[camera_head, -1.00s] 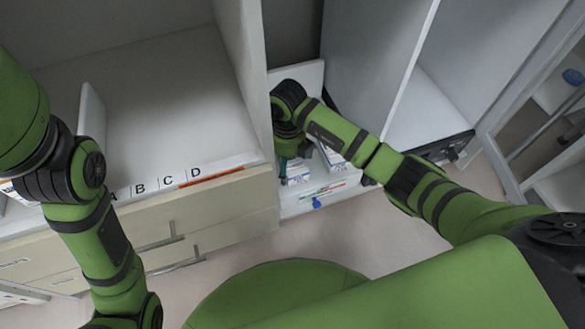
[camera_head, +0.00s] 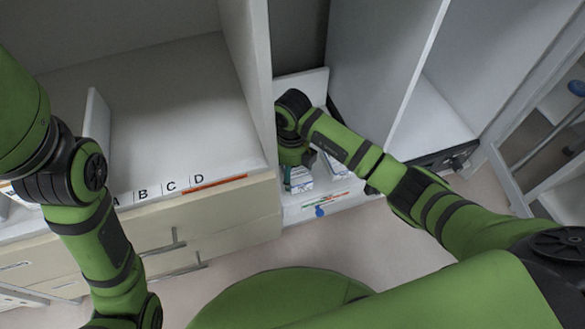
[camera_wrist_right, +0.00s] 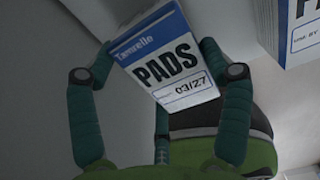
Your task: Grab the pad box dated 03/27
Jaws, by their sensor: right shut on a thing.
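The pad box (camera_wrist_right: 168,62) is white and blue, reads "PADS" and carries the date 03/27 in the right wrist view. It sits tilted between the fingers of my right gripper (camera_wrist_right: 158,76), which is shut on it. In the head view this box (camera_head: 298,180) shows low in the open compartment, partly hidden by my right wrist. A second pad box (camera_wrist_right: 293,30) stands at the upper right of the wrist view; its date is cut off. It also shows beside my right forearm in the head view (camera_head: 333,167). My left gripper is out of view; only its arm shows.
The compartment's side walls stand close on both sides of my right arm. A shelf (camera_head: 165,110) labelled A to D lies to the left, above drawers with handles (camera_head: 185,245). A blue tab (camera_head: 320,211) sits on the compartment's front edge. Open floor (camera_head: 380,245) lies in front.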

